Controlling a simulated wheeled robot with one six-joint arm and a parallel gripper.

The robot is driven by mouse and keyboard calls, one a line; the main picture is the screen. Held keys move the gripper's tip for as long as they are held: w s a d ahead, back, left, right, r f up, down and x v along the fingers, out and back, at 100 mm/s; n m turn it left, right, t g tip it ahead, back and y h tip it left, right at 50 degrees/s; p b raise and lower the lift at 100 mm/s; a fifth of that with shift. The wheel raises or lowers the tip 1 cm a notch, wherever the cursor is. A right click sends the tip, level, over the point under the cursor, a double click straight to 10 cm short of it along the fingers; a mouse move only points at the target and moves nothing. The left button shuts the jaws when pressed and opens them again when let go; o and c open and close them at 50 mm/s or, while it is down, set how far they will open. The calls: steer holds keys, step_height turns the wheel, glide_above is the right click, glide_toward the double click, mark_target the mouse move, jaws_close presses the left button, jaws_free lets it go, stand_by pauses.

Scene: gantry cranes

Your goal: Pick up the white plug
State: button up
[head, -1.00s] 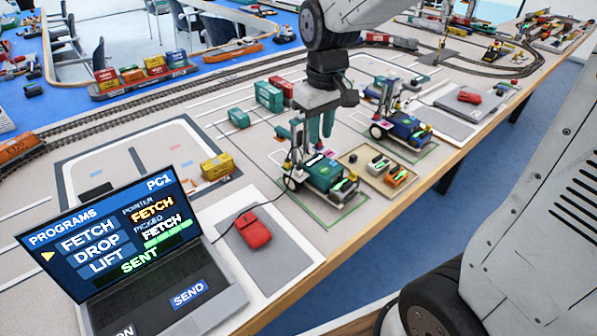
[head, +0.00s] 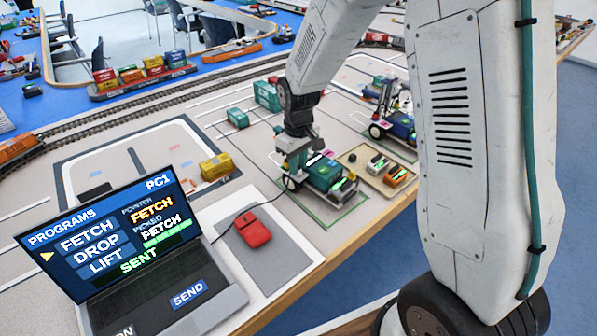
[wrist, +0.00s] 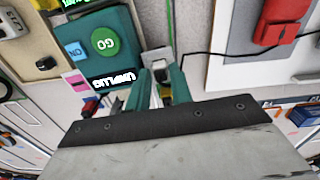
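The white plug (wrist: 156,63) shows in the wrist view just beyond and between my fingertips, on a small pale plate. Part of it is hidden by the fingers. My gripper (wrist: 157,78) has two teal fingers that stand apart, one on each side of the plug. I cannot tell whether they touch it. In the head view my gripper (head: 292,160) is low beside the teal crane vehicle (head: 323,172), and the plug cannot be made out there.
A red mouse (head: 252,231) on a grey pad and a laptop (head: 120,240) stand nearer. A tray of small cars (head: 385,170) lies to the right.

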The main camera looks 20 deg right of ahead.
steer(key=shift+f, duration=0.5)
jaws_close()
steer(key=shift+r, duration=0.1)
